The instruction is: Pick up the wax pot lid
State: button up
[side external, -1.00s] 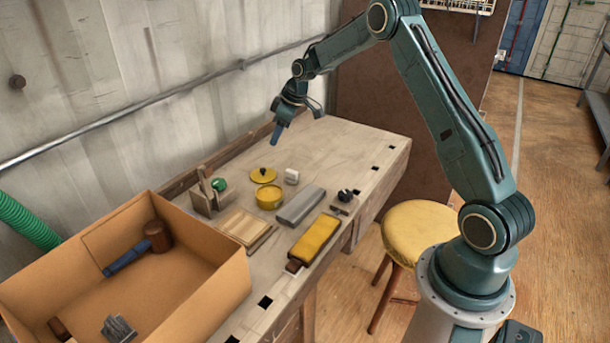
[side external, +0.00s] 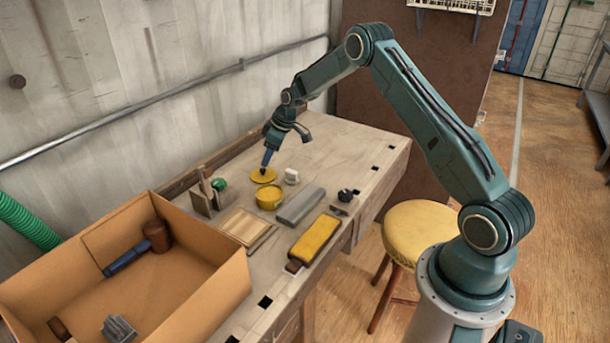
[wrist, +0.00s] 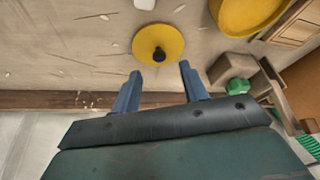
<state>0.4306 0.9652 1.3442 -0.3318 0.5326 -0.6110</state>
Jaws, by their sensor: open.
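The wax pot lid (side external: 261,178) is a flat yellow disc with a dark knob, lying on the workbench beside the yellow wax pot (side external: 269,196). In the wrist view the lid (wrist: 158,46) is just beyond my fingertips, with its knob roughly between them in line. My gripper (side external: 265,168) points down close over the lid in the side view. In the wrist view my gripper (wrist: 160,70) is open and empty, its two blue fingers apart. The pot (wrist: 245,12) is partly cut off at the top right of the wrist view.
A white block (side external: 291,176) stands right of the lid. A wooden holder with a green-topped item (side external: 218,184) is to its left. A grey block (side external: 301,205), a yellow block (side external: 315,238) and a cardboard box (side external: 215,289) are nearer. The bench's far right is mostly clear.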

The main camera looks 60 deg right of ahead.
aim_at(263, 169)
jog(key=shift+w+f, duration=0.15)
jog(key=shift+f, duration=0.15)
jog(key=shift+x, duration=2.5)
grip_shut()
jog(key=shift+r, duration=0.1)
notch_tip(263, 169, up, 20)
